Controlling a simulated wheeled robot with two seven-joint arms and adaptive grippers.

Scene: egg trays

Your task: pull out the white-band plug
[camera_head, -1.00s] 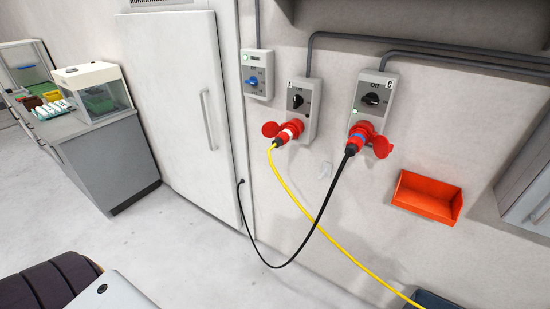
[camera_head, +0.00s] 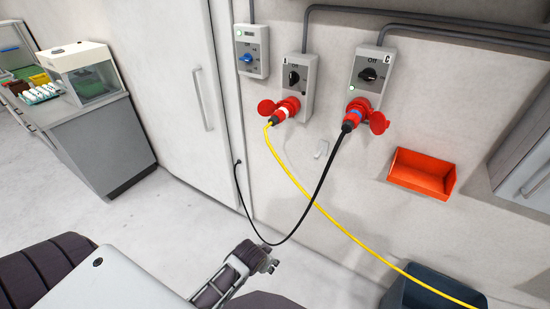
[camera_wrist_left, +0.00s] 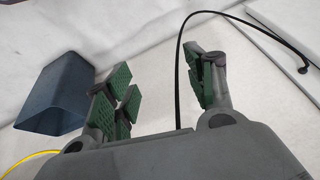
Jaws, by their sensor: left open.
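The white-band plug (camera_head: 284,111) is red with a white ring. It sits in the socket under the left switch box (camera_head: 296,75), with a yellow cable (camera_head: 300,187) hanging from it. A blue-band plug (camera_head: 353,116) with a black cable (camera_head: 316,190) sits in the socket to its right. My left gripper (camera_head: 268,262) is low in the head view, well below the plugs. In the left wrist view the left gripper (camera_wrist_left: 165,88) is open, with green pads apart and nothing held; the black cable shows behind the gap. My right gripper is not in view.
A dark blue bin (camera_head: 420,290) stands on the floor at lower right; it also shows in the left wrist view (camera_wrist_left: 55,95). An orange wall tray (camera_head: 422,173) hangs right of the sockets. A tall white cabinet (camera_head: 175,110) stands left. The wall below the plugs is mostly clear.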

